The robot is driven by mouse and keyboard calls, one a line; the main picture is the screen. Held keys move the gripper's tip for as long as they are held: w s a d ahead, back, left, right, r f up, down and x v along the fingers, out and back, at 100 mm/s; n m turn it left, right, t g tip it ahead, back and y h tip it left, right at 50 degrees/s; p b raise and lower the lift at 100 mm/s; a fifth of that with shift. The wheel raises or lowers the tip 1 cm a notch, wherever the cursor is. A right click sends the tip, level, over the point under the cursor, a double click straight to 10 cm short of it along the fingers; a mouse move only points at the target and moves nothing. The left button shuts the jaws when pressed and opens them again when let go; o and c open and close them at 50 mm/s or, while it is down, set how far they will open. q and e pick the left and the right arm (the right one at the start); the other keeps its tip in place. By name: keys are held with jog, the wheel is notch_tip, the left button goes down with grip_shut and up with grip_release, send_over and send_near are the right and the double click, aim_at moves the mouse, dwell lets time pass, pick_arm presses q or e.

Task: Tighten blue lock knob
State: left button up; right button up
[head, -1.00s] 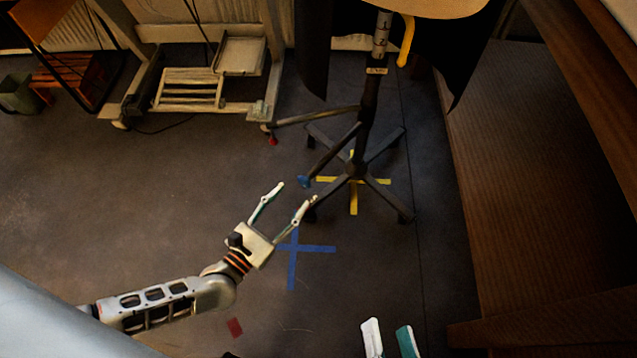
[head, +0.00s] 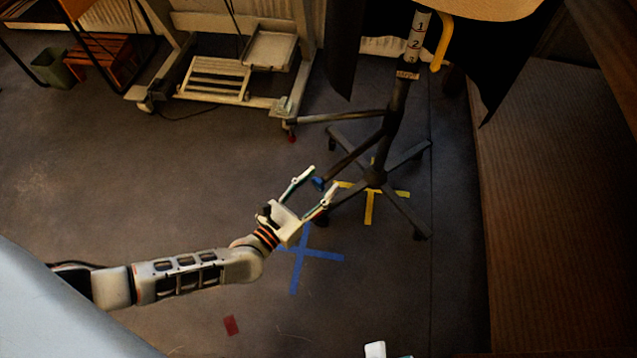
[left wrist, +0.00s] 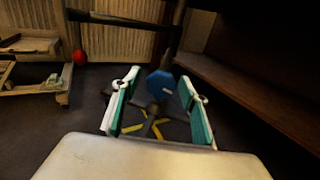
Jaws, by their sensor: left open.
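The blue lock knob (head: 318,183) sits at the end of a dark bar on the black stand (head: 393,110). In the left wrist view the blue knob (left wrist: 161,88) shows as a faceted disc between the two fingers, toward their far ends. My left gripper (head: 323,178) is open, with its fingers on either side of the knob; I cannot tell whether either touches it. It also shows in the left wrist view (left wrist: 160,98). Only the tip of my right gripper (head: 376,349) shows at the bottom edge of the head view, so its opening cannot be judged.
A red knob (left wrist: 80,57) ends another bar of the stand. A yellow tape mark (head: 370,208) lies under the stand's wheeled base and a blue tape cross (head: 303,255) on the floor. A wooden panel (head: 535,200) stands on the right. A pale wheeled frame (head: 215,85) is behind left.

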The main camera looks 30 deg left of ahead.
pick_arm(q)
jog(key=c, duration=1.1)
